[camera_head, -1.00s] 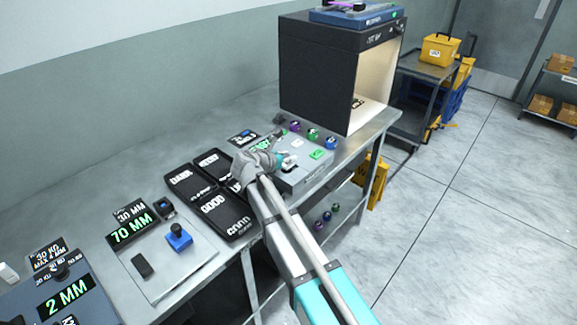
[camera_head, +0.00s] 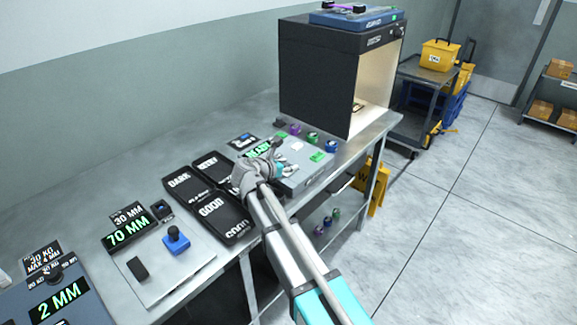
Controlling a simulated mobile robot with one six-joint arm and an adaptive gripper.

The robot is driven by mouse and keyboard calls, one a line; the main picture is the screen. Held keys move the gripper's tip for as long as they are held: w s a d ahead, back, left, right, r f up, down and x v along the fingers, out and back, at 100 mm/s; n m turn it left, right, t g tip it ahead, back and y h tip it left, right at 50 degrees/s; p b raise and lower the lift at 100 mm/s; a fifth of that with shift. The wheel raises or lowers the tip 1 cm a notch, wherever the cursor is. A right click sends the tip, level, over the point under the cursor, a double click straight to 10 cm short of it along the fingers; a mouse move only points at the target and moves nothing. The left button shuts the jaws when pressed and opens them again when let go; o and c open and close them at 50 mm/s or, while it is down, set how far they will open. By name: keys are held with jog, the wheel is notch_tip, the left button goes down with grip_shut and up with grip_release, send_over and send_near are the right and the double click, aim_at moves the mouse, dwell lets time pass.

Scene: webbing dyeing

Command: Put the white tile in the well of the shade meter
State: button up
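The shade meter (camera_head: 312,172) is a low grey box on the bench, in front of the dark cabinet. I cannot tell whether the white square lies in a well or on the flat top. My gripper (camera_head: 278,166) is over the left part of the meter, to the left of and nearer than the white square. The gripper is small and seen from behind; its fingers and anything between them are not clear. It hides part of the meter.
Several black labelled trays (camera_head: 226,219) lie left of my gripper. A plate with a blue knob block (camera_head: 176,241) and a 70 MM display (camera_head: 128,234) stand further left. Several coloured reels (camera_head: 331,146) stand behind the meter, before the dark cabinet (camera_head: 315,85).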

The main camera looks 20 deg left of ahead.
jog(key=shift+r, duration=0.15)
dwell(0.3)
jog(key=shift+r, duration=0.1)
jog(key=p+v, duration=0.5)
jog(key=v, duration=0.7)
jog(key=shift+w+d, duration=0.1)
dwell(0.6)
